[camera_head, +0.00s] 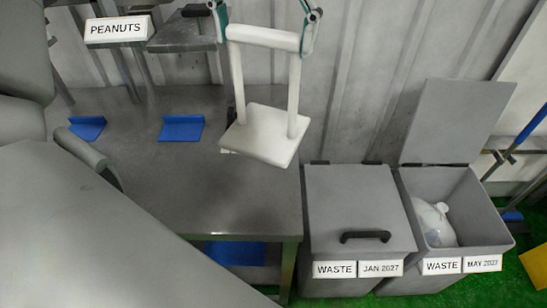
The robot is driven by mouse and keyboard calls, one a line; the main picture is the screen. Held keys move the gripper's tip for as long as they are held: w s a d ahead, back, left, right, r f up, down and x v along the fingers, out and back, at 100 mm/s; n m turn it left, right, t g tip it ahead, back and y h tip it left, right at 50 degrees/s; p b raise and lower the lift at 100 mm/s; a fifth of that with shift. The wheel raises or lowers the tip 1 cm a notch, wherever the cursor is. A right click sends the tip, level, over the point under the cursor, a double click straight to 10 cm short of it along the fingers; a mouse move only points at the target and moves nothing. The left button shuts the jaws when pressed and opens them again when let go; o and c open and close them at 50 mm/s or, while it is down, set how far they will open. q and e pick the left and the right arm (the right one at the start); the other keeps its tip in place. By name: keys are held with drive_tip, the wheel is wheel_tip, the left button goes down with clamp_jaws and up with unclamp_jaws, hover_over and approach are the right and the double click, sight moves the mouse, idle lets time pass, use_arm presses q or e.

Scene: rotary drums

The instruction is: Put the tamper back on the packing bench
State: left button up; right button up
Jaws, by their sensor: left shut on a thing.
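The tamper (262,134) is white, with a square plate, two upright posts and a crossbar handle. My left gripper (265,38) comes in at the top edge and is shut on the tamper's handle, with a teal-edged finger at each end of the bar. The plate hangs low and roughly level in front of the grey bench (215,185), over its right part. I cannot tell the gap beneath the plate. It partly hides a small white label on the bench. My right gripper is not in view.
Two blue angled pieces (182,128) (88,128) stand on the bench. A closed waste bin (355,205) and an open one (465,195) holding a white bag (435,222) stand right of it. A PEANUTS sign (118,29) hangs upper left. The bench's middle is clear.

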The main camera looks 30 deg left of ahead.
use_arm(q)
drive_tip(key=b, duration=0.2)
approach(265, 130)
wheel_tip(265, 130, down, 5)
drive_tip(key=shift+f, duration=2.65)
drive_tip(key=o, duration=0.6)
drive_tip(key=shift+f, duration=0.15)
drive_tip(key=shift+c, duration=0.2)
drive_tip(key=shift+o, duration=0.9)
wheel_tip(265, 130, up, 12)
drive_tip(key=shift+r+p, duration=0.2)
drive_tip(key=shift+p, duration=0.2)
